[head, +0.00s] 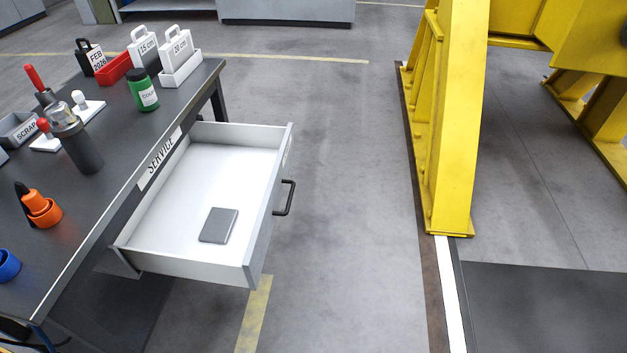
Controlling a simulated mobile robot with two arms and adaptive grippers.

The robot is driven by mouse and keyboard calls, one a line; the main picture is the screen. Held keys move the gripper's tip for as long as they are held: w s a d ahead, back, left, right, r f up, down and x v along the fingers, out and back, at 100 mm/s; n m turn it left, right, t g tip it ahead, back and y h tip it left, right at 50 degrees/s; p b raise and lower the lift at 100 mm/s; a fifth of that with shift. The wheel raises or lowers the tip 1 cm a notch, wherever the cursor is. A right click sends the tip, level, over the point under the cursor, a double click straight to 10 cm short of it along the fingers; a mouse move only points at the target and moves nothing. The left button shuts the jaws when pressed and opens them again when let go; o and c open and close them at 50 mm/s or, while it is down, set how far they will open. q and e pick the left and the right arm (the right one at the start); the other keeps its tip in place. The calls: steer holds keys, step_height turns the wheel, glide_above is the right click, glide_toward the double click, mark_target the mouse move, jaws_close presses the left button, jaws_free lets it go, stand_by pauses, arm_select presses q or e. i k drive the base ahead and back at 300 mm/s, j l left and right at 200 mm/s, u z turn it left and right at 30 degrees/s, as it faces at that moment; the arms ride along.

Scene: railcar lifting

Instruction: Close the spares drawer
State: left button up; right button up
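The spares drawer (175,243) stands pulled out from the right side of the dark workbench (110,160). Its white inside is open to view and holds one small grey flat block (218,225) near the front. A dark bar handle (288,198) sits on the outside of its front panel, facing right. Neither of my grippers shows in the head view.
The bench top carries a green jar (143,90), a dark cylinder (78,147), orange cups (42,208), a blue cup (8,265) and tagged holders. A yellow steel stand (455,120) rises to the right. The grey floor (345,200) between drawer and stand is clear.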

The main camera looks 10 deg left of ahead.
mark_target(244, 167)
steer(key=u, duration=0.65)
